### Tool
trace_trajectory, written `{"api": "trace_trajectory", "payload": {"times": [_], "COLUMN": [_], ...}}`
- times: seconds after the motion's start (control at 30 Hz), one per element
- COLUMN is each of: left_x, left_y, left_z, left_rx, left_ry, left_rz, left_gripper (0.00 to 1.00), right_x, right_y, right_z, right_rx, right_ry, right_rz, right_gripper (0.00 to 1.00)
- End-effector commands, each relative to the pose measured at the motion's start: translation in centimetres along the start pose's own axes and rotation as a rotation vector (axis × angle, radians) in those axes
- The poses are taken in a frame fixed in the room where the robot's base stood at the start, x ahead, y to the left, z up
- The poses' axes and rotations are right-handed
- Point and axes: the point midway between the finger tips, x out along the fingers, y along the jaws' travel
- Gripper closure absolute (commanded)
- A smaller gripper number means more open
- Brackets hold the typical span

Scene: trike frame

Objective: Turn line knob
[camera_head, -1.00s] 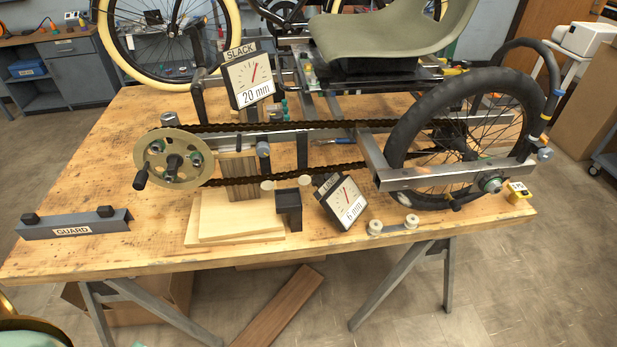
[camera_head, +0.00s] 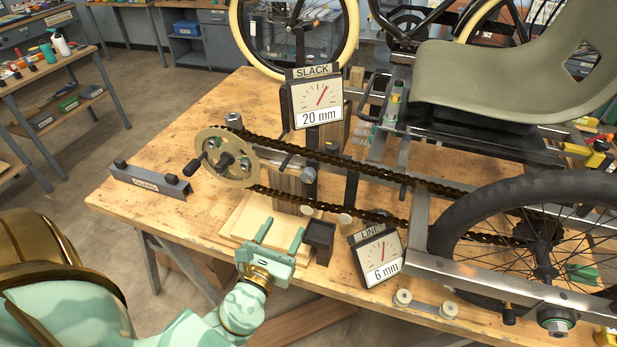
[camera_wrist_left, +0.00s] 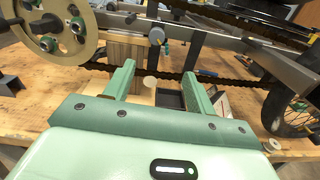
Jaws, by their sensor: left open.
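The LINE dial (camera_head: 376,256) stands tilted near the table's front edge and reads 6 mm. A small grey knob (camera_head: 310,174) sits on the trike frame between the chain runs, right of the chainring (camera_head: 226,158). It also shows in the left wrist view (camera_wrist_left: 157,36), beyond my fingers. I cannot tell whether it is the line knob. My left gripper (camera_head: 281,234) is open and empty, over the front of the wooden board, left of a black block (camera_head: 319,241). In the left wrist view my left gripper (camera_wrist_left: 158,72) points toward the frame. My right gripper is not in view.
The SLACK dial (camera_head: 317,103) reads 20 mm above the chain (camera_head: 350,170). The GUARD bar (camera_head: 150,180) lies at the table's left. A wheel (camera_head: 535,235) stands at the right. Bare tabletop (camera_head: 205,120) lies behind the chainring.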

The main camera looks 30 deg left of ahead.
Motion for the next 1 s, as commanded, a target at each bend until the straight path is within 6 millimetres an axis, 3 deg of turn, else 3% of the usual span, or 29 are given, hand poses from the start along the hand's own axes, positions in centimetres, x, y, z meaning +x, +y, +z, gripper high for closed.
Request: {"api": "trace_trajectory", "payload": {"times": [0.1, 0.27, 0.7, 1.0], "left_x": [0.0, 1.3, 11.8, 15.9], "left_y": [0.2, 0.2, 0.4, 0.4], "left_z": [0.2, 0.2, 0.3, 0.2], "left_rx": [0.117, 0.144, 0.141, 0.14], "left_ry": [-0.015, -0.014, -0.013, -0.01], "left_rz": [0.013, 0.014, 0.015, 0.013], "left_gripper": [0.44, 0.44, 0.44, 0.44], "right_x": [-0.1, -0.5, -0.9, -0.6], "right_y": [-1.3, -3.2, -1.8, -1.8], "right_z": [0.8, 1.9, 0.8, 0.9], "right_rx": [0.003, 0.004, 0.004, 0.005], "right_ry": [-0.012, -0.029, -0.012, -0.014], "right_rz": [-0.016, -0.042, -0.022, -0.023], "right_gripper": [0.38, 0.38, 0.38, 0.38]}}
